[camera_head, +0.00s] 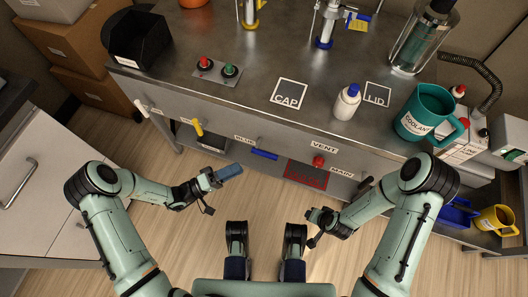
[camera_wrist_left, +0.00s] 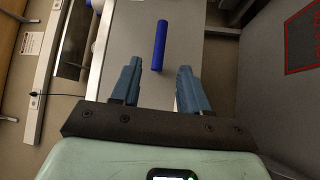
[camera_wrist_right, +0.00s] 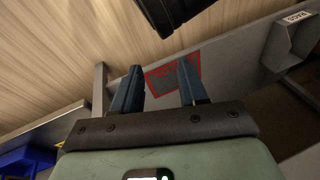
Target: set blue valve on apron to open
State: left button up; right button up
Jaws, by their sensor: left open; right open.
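The blue valve handle (camera_head: 264,154) sits on the bench's front apron, just below and right of a label reading BLUE (camera_head: 244,139). It lies nearly lengthwise along the apron. In the left wrist view the blue handle (camera_wrist_left: 160,45) stands ahead of the fingertips, lined up with the gap between them. My left gripper (camera_head: 230,172) is open and empty, left of and below the handle, apart from it. Its two fingers also show in the left wrist view (camera_wrist_left: 158,72). My right gripper (camera_wrist_right: 160,72) is open and empty, low in front of the bench.
A yellow handle (camera_head: 198,128) is left on the apron; a red knob (camera_head: 318,161) is right, near VENT and MAIN labels. A red-outlined panel (camera_head: 306,174) lies below. Coolant jug (camera_head: 424,112), white bottle (camera_head: 347,102) and black bin (camera_head: 139,40) stand on the bench.

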aim_at(267, 154)
pick_arm(q)
jog(key=b+x, duration=0.1)
jog(key=x, duration=1.1)
jog(key=shift+s+d+b, duration=0.1)
jog(key=shift+s+b, duration=0.05)
jog(key=shift+b, duration=0.2)
pick_arm(e)
jog(key=shift+g, duration=0.6)
jog(key=s+f, duration=0.3)
jog(key=shift+s+d+f, duration=0.2)
jog(key=shift+s+d, duration=0.1)
jog(key=shift+s, duration=0.05)
pick_arm(q)
grip_shut()
